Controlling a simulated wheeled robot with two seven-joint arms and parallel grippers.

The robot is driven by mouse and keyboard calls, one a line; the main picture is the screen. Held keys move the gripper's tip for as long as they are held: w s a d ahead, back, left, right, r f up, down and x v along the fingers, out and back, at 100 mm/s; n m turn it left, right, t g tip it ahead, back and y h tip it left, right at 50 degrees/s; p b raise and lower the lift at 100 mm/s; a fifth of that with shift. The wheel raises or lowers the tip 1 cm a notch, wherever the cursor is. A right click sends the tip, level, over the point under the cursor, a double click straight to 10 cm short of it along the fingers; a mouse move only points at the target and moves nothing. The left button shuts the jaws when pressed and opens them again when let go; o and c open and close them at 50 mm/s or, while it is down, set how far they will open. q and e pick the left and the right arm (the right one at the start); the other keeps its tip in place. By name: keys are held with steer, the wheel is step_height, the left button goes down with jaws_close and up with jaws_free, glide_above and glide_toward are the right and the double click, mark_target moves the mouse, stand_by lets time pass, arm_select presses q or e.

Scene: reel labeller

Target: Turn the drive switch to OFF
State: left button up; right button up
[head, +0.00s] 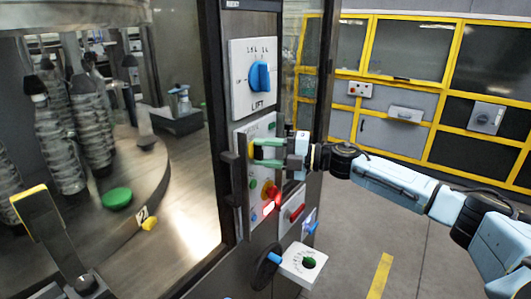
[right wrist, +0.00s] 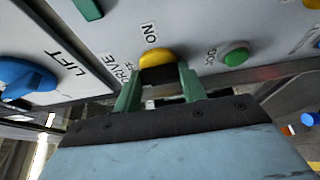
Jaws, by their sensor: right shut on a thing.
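The drive switch is a yellow knob (right wrist: 156,58) on a pale panel in the right wrist view, with DRIVE and ON printed beside it and a partly covered OFF mark. My right gripper (right wrist: 158,78) has its green fingers on either side of the knob and is shut on it. In the head view the right gripper (head: 262,152) reaches in from the right to the control panel (head: 241,140), below the LIFT panel. I cannot tell exactly which way the knob points. My left gripper is not in view.
A blue LIFT knob (head: 260,76) sits above the gripper. A green button (right wrist: 236,54) is close beside the drive switch. A lit red control (head: 269,200), a red handle (head: 294,212) and a white box (head: 302,262) are lower down. Open floor lies to the right.

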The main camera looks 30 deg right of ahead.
steer(key=o, duration=1)
steer(key=shift+b+v, duration=1.75)
steer(key=shift+v, duration=4.95)
steer(key=shift+r, duration=0.1)
